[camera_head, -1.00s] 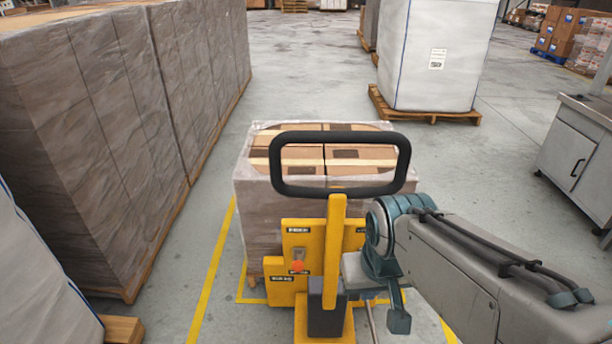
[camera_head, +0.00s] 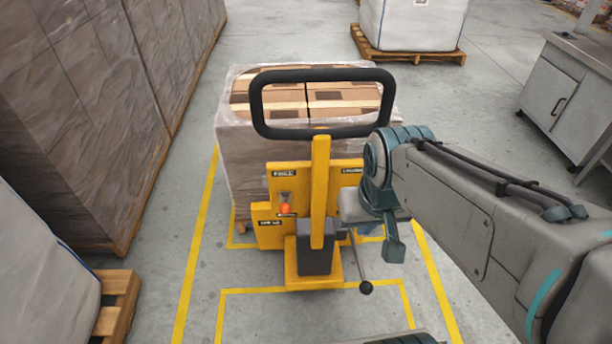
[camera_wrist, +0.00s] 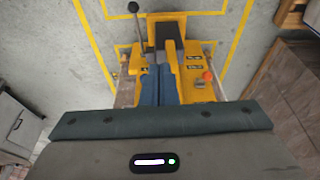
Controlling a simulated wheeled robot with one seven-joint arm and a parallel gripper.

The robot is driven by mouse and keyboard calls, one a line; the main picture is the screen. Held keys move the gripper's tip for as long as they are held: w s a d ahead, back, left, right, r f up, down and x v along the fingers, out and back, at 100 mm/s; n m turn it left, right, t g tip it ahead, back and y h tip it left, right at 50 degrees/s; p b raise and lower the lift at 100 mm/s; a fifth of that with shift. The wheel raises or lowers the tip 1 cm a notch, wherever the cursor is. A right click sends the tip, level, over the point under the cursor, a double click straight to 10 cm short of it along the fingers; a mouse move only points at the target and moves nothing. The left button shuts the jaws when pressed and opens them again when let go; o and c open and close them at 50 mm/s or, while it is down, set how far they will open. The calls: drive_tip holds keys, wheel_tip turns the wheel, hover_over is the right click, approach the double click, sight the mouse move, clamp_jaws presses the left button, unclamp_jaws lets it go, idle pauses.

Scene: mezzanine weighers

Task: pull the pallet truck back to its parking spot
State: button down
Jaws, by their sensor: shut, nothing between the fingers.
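The yellow pallet truck (camera_head: 320,180) stands in front of me with its black loop handle (camera_head: 325,76) upright. A side lever with a black knob (camera_head: 366,287) sticks out low on its right; the knob also shows in the wrist view (camera_wrist: 133,7). A plastic-wrapped load of cartons (camera_head: 235,160) sits behind its mast. Yellow floor lines (camera_head: 222,310) outline a bay at the truck's near end.
A tall wrapped stack (camera_head: 90,120) lines the left. A white sack on a pallet (camera_head: 35,260) stands at near left, its wooden corner showing. A white bulk bag (camera_head: 415,25) stands behind, a steel cabinet (camera_head: 565,100) at right. Floor around the bay is clear.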

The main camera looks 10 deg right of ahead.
idle(0.3)
drive_tip(key=c, duration=1.9)
unclamp_jaws()
drive_tip(key=o, duration=0.6)
drive_tip(key=shift+w+d, duration=0.25)
drive_tip(key=shift+w, duration=0.05)
drive_tip(key=shift+c, duration=0.2)
drive_tip(key=shift+o, duration=1.1)
drive_tip(key=w+d+r+n+t+h, duration=0.1)
drive_tip(key=w+d+r+n+t, duration=0.2)
drive_tip(key=w, duration=0.4)
drive_tip(key=shift+d+t+h, duration=0.4)
drive_tip(key=shift+d+t, duration=0.1)
drive_tip(key=shift+d, duration=0.2)
drive_tip(key=n+t+y, duration=0.7)
drive_tip(key=n+t, duration=0.1)
drive_tip(key=n, duration=1)
approach(320, 73)
drive_tip(key=x, duration=0.4)
drive_tip(key=d+x, duration=0.1)
drive_tip(key=x, duration=0.3)
drive_tip(key=f+b+x, duration=0.1)
drive_tip(key=x, duration=0.3)
drive_tip(key=shift+w, duration=0.5)
